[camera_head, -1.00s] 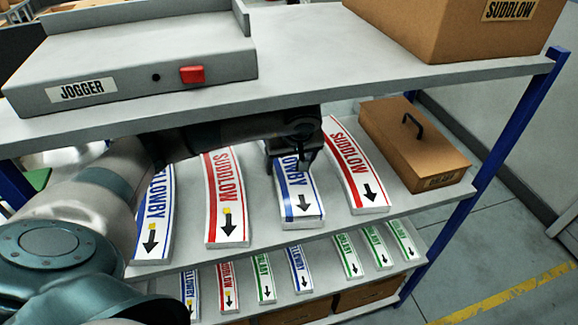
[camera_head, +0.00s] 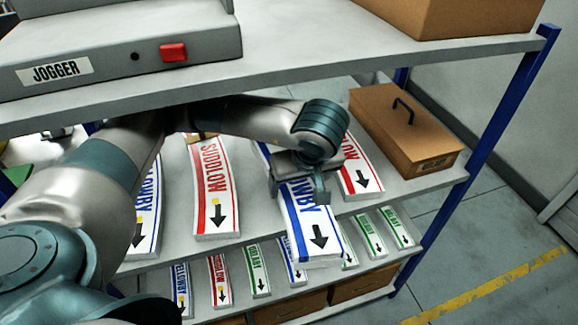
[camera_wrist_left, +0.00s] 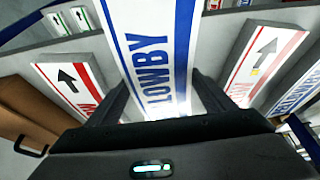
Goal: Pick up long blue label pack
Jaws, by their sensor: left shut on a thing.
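A long blue label pack (camera_head: 313,229), white with blue lettering, blue edge lines and a black arrow, sticks out past the front edge of the middle shelf. My left gripper (camera_head: 300,190) is shut on it, one finger on each side. In the left wrist view the same blue pack (camera_wrist_left: 152,60) runs between the two fingers (camera_wrist_left: 160,100). Another blue pack (camera_head: 149,215) lies at the left of the shelf. My right gripper does not show.
Red packs lie on both sides, one to the left (camera_head: 214,190) and one to the right (camera_head: 362,178). A brown box with a handle (camera_head: 405,130) stands at the shelf's right. The upper shelf (camera_head: 300,75) is above my arm. Smaller packs fill the lower shelf.

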